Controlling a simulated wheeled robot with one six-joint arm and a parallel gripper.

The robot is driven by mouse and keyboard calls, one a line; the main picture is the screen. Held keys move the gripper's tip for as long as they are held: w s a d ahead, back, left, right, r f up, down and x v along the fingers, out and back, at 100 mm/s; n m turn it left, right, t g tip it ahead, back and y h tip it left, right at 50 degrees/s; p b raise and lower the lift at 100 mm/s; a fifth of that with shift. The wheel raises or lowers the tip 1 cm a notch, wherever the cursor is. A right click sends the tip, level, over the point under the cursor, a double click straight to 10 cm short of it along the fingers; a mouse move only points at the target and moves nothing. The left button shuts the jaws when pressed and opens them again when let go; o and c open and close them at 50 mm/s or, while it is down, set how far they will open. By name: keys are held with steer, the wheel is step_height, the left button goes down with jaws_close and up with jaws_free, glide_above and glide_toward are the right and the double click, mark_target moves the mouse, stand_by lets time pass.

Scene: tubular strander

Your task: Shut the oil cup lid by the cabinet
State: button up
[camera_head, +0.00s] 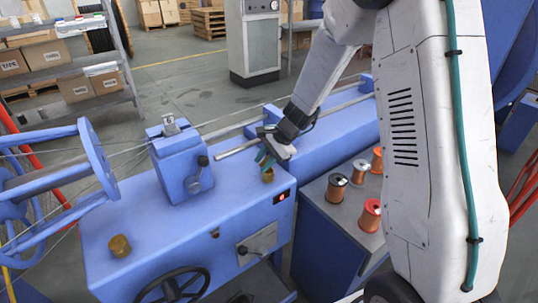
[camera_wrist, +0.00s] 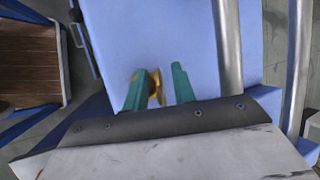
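A small brass oil cup (camera_head: 267,176) stands on the right end of the blue machine housing, beside the spool cabinet (camera_head: 330,240). My gripper (camera_head: 265,158) is just above and behind it in the head view. In the wrist view my gripper (camera_wrist: 160,88) has its two green fingers apart, with the brass cup (camera_wrist: 155,88) between them, close to the left finger and partly hidden by it. Whether a finger touches it I cannot tell. The lid's angle is not clear. A second brass cup (camera_head: 120,246) stands at the housing's front left.
Several wire spools (camera_head: 371,215) stand on the cabinet to the right. A steel rod (camera_wrist: 229,45) runs close to the right finger. A handwheel (camera_head: 172,287) is at the front.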

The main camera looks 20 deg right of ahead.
steer(key=g, duration=0.1)
steer(key=w+g+h, duration=0.1)
steer(key=g, duration=0.1)
steer(key=w+m+g, duration=0.1)
steer(key=g, duration=0.1)
steer(key=shift+a, duration=0.25)
steer(key=v, duration=0.8)
steer(key=s+r+n+h, duration=0.1)
steer(key=s+r+n, duration=0.3)
steer(key=s+r, duration=0.4)
steer(key=s+r+n+t+h, duration=0.1)
steer(key=s+r+n, duration=0.3)
steer(key=s+r, duration=0.4)
steer(key=shift+s+a+r+n+t+h, duration=0.3)
steer(key=shift+s+r+n+h, duration=0.1)
steer(key=shift+s, duration=2.5)
